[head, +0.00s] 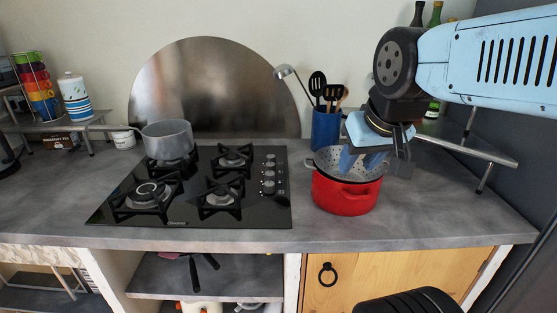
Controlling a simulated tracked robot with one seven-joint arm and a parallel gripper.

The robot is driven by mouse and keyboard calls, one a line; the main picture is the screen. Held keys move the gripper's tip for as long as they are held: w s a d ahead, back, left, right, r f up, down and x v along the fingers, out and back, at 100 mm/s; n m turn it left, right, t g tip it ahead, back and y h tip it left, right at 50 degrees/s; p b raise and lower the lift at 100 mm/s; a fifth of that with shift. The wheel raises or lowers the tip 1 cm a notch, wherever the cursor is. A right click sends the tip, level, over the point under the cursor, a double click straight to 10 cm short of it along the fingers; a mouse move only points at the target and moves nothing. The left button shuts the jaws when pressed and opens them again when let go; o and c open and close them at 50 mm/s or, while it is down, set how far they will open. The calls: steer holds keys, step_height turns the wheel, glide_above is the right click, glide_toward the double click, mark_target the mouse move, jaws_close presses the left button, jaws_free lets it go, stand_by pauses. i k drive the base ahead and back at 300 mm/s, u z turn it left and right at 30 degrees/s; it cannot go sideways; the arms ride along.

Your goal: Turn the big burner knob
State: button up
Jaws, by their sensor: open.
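A black glass hob (130,217) lies on the counter, with several burners under black grates. Its knobs (269,173) stand in a column along the hob's right side. I cannot tell by markings which is the big burner knob. The largest-looking burner (152,193) is at the front left. My gripper (361,162) is open and points down, to the right of the knobs and apart from them. In this view its blue fingers overlap the grey speckled colander in the red pot (345,197). I cannot tell whether they touch it.
A grey saucepan (167,140) stands on the back left burner. A blue utensil holder (326,128) with tall utensils stands behind the red pot. A metal rack (470,145) is at the right. The counter (300,225) is clear in front of the hob's right corner.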

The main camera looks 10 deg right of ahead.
mark_target(270, 166)
steer(key=u, duration=0.85)
steer(key=i, duration=0.1)
steer(key=z, duration=2.7)
steer(key=k, duration=1.1)
steer(key=u, duration=1.45)
steer(key=i, duration=1)
steer(key=u, duration=0.05)
